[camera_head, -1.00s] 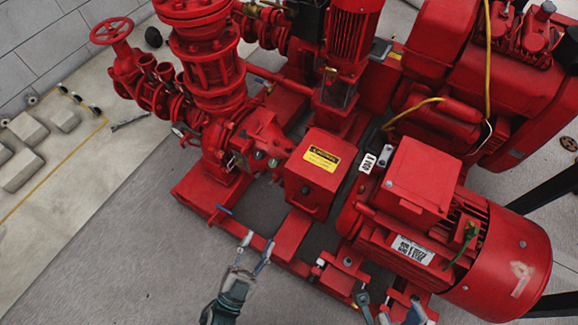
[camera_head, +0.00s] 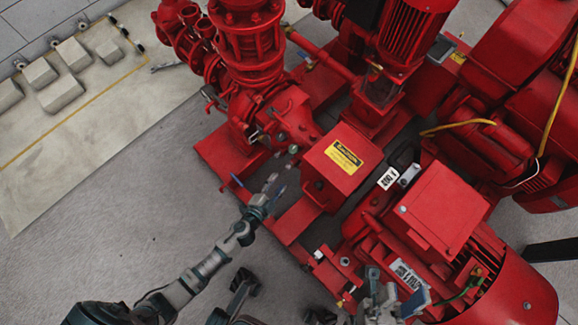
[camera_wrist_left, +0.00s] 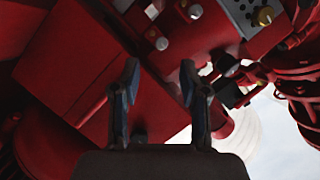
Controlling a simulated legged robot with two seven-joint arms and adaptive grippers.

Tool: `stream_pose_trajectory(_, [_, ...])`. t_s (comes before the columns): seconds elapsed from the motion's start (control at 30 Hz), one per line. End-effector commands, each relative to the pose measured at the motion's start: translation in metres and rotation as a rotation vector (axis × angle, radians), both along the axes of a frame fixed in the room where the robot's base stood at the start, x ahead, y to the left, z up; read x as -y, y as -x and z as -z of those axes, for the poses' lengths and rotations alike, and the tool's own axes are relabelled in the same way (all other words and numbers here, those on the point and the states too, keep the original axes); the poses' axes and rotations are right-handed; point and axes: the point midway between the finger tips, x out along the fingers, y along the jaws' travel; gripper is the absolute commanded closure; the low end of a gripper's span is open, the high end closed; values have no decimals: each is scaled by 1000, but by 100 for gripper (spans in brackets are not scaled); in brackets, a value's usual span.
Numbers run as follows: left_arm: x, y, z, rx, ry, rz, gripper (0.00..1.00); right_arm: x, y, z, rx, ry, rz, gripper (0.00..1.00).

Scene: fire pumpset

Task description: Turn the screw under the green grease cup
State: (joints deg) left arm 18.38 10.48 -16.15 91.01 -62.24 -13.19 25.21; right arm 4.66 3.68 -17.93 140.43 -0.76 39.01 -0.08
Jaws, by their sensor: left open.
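My left gripper (camera_head: 275,187) reaches in from the lower left in the head view. It is open and empty, just short of the red pump's bearing housing (camera_head: 290,115). In the left wrist view its two fingers (camera_wrist_left: 159,85) stand apart below a red part with silver knobs (camera_wrist_left: 162,43). I cannot make out a green grease cup or the screw under it in either view. A small pale fitting (camera_head: 293,149) sits on the housing near the left fingertips.
A red guard box (camera_head: 340,163) with a yellow label stands right of the left gripper. A red motor (camera_head: 480,270) fills the lower right. The red base frame (camera_head: 222,160) runs below the pump. Grey floor (camera_head: 130,190) lies clear at left.

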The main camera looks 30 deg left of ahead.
Motion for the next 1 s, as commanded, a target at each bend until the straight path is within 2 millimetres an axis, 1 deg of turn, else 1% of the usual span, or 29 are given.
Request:
stream_pose_trajectory(0.03, [0, -11, 8, -4, -1, 1, 56, 0, -1, -3, 25, -6, 1, 60])
stream_pose_trajectory(0.1, [1, -26, 12, -4, -1, 1, 56, 0, 1, -6, 43, -6, 0, 60])
stream_pose_trajectory(0.2, [3, -44, 17, -3, -2, 0, 56, -2, 0, -7, 57, -6, 0, 60])
stream_pose_trajectory(0.3, [4, -58, 20, -2, 0, 1, 56, -2, -2, -8, 68, -4, -1, 60])
stream_pose_trajectory(0.4, [4, -67, 21, -1, 0, 1, 56, -3, -2, -9, 79, -4, -1, 60])
stream_pose_trajectory(0.5, [5, -72, 21, 0, 0, 1, 56, -3, -1, -11, 83, -4, -2, 60])
stream_pose_trajectory(0.6, [5, -74, 20, 2, 0, 1, 56, -3, -5, -9, 81, -3, -2, 60])
stream_pose_trajectory(0.77, [5, -73, 20, 2, 1, 0, 56, -3, -5, -10, 82, -3, -1, 60])
stream_pose_trajectory(0.87, [5, -73, 20, 2, 1, 0, 78, -3, -5, -10, 82, -3, -1, 60])
stream_pose_trajectory(0.9, [5, -73, 20, 2, 1, 0, 88, -3, -5, -10, 82, -3, -1, 60])
stream_pose_trajectory(0.93, [5, -73, 20, 2, 1, 0, 96, -3, -5, -10, 82, -3, -1, 60])
stream_pose_trajectory(0.97, [5, -73, 20, 2, 1, 0, 100, -3, -5, -10, 83, -3, -1, 60])
stream_pose_trajectory(1.0, [5, -73, 20, 1, 1, 1, 100, -3, -5, -10, 82, -3, -1, 60])
